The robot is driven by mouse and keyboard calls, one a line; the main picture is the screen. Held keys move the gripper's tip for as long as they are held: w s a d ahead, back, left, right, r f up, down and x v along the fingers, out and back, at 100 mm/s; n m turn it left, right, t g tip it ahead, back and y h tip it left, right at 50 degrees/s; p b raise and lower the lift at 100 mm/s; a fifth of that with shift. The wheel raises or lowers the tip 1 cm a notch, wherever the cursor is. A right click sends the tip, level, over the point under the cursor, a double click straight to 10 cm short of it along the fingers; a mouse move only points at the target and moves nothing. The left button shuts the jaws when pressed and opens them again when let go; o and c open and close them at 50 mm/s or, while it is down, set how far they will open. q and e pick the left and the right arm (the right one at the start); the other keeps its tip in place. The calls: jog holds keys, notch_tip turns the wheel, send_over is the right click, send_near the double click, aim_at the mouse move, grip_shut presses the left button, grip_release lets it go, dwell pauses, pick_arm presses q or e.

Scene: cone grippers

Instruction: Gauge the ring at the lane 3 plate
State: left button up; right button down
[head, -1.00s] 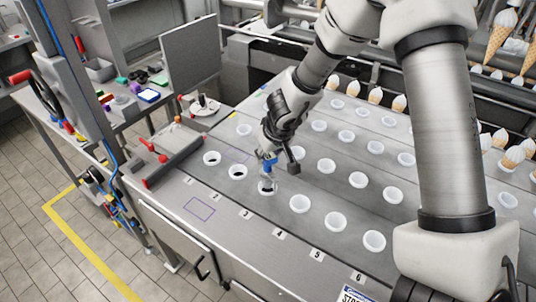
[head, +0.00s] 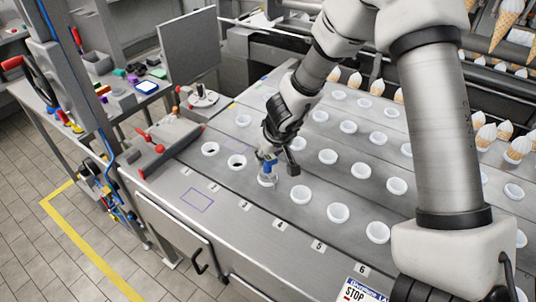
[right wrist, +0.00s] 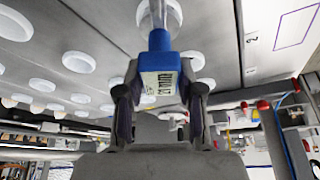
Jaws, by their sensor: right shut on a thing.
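My right gripper (head: 272,157) is shut on a blue gauge (head: 268,167) at the front row of the conveyor. In the right wrist view, the blue gauge (right wrist: 160,62), with a pale printed label, sits between the two dark fingers of my gripper (right wrist: 158,92). Its grey tip points at a white ring (right wrist: 147,18). In the head view, this lane 3 ring (head: 267,182) lies just under the gauge tip, partly hidden by it. I cannot tell how deep the tip sits in the ring. My left gripper is not in view.
White rings stand in rows on the grey plates (head: 262,214); the lane 1 ring (head: 210,149) and lane 2 ring (head: 237,161) show dark openings. Numbered labels run along the front edge. A grey block with red knobs (head: 158,148) stands at the left. Ice cream cones (head: 518,148) are at the right.

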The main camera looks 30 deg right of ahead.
aim_at(276, 182)
jog(key=c, duration=0.7)
grip_release()
jog(key=shift+o, duration=0.2)
jog(key=v, duration=1.2)
jog(key=shift+w+a, duration=0.1)
